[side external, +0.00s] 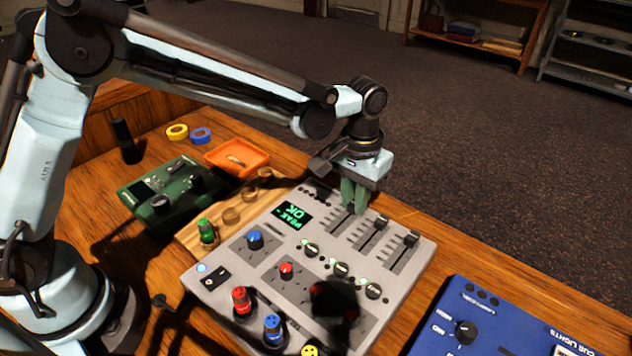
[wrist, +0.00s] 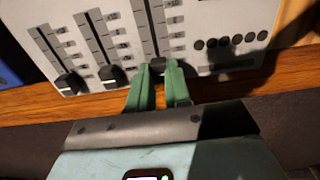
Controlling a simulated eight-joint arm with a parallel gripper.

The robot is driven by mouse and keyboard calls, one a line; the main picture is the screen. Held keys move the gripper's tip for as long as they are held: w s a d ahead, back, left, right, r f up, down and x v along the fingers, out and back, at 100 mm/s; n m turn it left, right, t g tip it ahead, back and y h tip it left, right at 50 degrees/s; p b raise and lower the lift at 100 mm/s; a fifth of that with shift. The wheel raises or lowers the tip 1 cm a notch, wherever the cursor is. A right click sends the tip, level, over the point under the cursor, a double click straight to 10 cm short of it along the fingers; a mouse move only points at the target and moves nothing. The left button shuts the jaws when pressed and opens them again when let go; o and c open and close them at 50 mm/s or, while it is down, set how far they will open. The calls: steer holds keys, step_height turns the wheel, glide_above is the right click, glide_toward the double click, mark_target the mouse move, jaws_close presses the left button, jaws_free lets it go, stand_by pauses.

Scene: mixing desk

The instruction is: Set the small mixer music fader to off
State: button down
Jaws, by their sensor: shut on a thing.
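The small grey mixer (side external: 262,225) lies on the wooden desk. It has a lit green display and three sliding faders. My gripper (side external: 351,208) points down at the leftmost fader in the side view. In the wrist view, my gripper's green fingers (wrist: 160,75) are closed around that fader's dark cap (wrist: 158,66), at the slot end near the mixer's edge. The fingers partly hide the cap. The other two fader caps, the middle one (wrist: 111,76) and the outer one (wrist: 68,84), sit near the same end of their slots. The fader names are not legible.
A blue lights panel (side external: 500,325) stands at the lower right of the side view. A green box (side external: 160,192), an orange tray (side external: 238,158) and tape rolls (side external: 200,136) lie to the left. Several knobs rise from the mixer. Bare desk lies beyond its fader edge.

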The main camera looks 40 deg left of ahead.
steer(key=shift+w, duration=0.2)
steer(key=c, duration=1)
jaws_free()
steer(key=shift+c, duration=0.2)
steer(key=shift+s, duration=0.1)
step_height(320, 180, up, 12)
steer(key=s+a+r+t, duration=0.25)
steer(key=s+a, duration=0.35)
steer(key=a, duration=0.3)
steer(key=s+a+f+t, duration=0.4)
steer(key=s+a+f, duration=0.1)
steer(key=s+a, duration=0.3)
steer(key=shift+s+f+t, duration=0.15)
steer(key=shift+s+t, duration=0.2)
steer(key=shift+s, duration=0.15)
